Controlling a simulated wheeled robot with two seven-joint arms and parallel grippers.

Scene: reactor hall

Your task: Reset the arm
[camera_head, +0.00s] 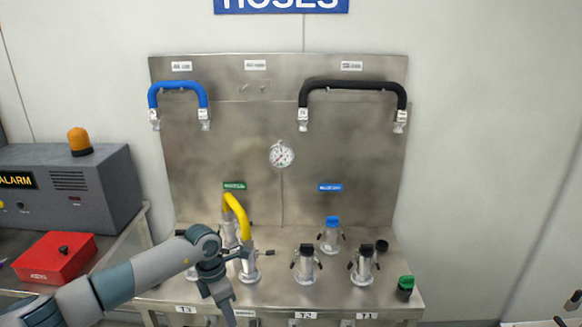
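My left arm comes in from the lower left, and its gripper (226,306) points down in front of the steel bench's front edge. It seems to hold nothing, but the fingers are seen edge-on, so I cannot tell if they are open. The arm's wrist hides part of the fittings behind it. A yellow hose (238,213) arches between two metal couplings just behind the wrist. I do not see my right gripper.
A blue hose (178,86) and a black hose (353,86) hang on the steel back panel (230,140). Metal couplings (306,266) stand on the bench. A grey alarm box (80,190) and red box (55,257) are at left. Space above the bench's right side is clear.

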